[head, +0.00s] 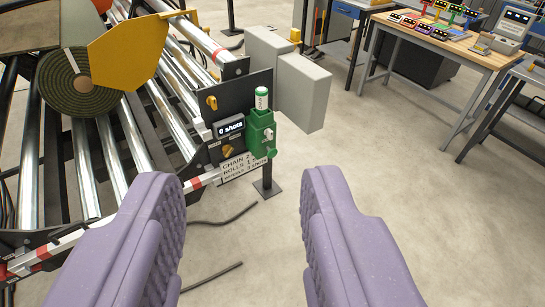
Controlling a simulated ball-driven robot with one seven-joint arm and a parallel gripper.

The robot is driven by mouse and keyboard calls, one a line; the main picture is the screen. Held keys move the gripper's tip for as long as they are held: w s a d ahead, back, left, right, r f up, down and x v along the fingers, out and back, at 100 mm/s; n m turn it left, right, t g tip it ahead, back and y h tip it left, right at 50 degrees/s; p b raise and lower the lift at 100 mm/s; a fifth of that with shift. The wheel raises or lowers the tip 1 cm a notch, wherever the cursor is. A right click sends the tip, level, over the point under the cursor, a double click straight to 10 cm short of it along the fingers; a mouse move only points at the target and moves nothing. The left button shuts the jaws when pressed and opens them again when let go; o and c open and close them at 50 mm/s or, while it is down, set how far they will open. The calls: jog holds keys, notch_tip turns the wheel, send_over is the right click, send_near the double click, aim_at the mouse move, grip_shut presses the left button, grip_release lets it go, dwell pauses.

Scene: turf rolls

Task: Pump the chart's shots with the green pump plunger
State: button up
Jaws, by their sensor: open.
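The green pump (261,133) is mounted on a dark panel (244,92) on a post. Its plunger (262,98) stands upright on top, with a green tip and a pale sleeve bearing small lettering. A counter display (230,127) left of it reads "0 shots". Below hangs a white chart (240,167) with lines for chain, rolls and a shots line; its right part is partly covered by the pump. My gripper (245,190) has purple padded fingers, open and empty, in the foreground. The pump lies beyond and above the gap between them, untouched.
A roller conveyor (120,150) with a turf roll (80,83) and a yellow plate (140,48) fills the left. Grey boxes (302,90) stand behind the panel. Workbenches (440,45) are at the back right. Cables (225,221) lie on the floor; the right floor is clear.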

grip_shut()
dwell(1.5)
